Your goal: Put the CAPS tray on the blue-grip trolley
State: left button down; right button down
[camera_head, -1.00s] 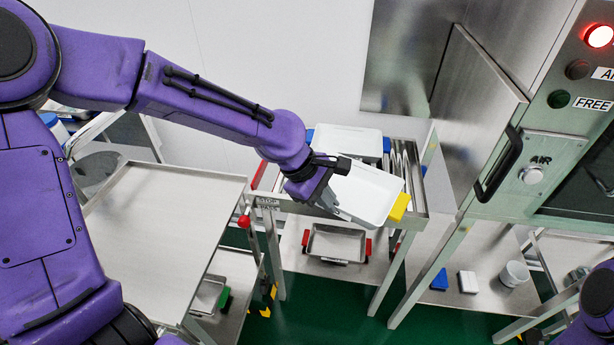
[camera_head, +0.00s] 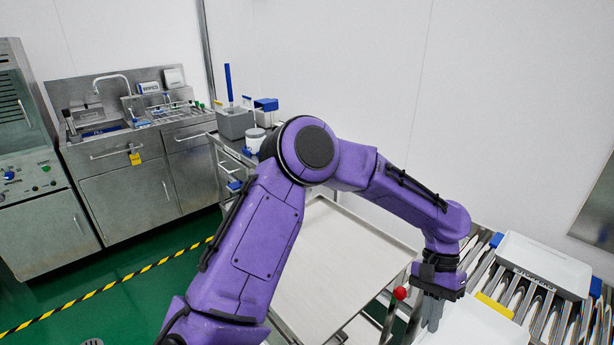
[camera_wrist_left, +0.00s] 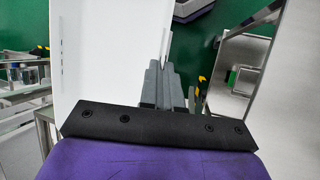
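My left gripper (camera_head: 432,312) is shut on the near-left wall of a white tray (camera_head: 475,328) with a yellow grip (camera_head: 495,305), held at the lower right by the roller conveyor. No label is readable on it. The left wrist view shows the grey fingers (camera_wrist_left: 165,88) pinching the edge of this white tray (camera_wrist_left: 105,50). A trolley with a bare, flat top (camera_head: 335,255) stands in the middle, partly behind my arm. Blue parts (camera_head: 235,185) show on a metal frame at its back left; whether they are its grips I cannot tell. My right gripper is out of view.
A second white tray (camera_head: 540,262) with blue grips sits on the roller conveyor (camera_head: 515,290). A red ball knob (camera_head: 400,293) stands between trolley and conveyor. A grey box (camera_head: 235,122) and a jar (camera_head: 255,139) stand behind. A sink counter (camera_head: 135,140) is at the left.

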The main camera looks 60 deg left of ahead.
aim_at(302, 262)
jog(key=k, duration=0.1)
jog(key=u, duration=1.3)
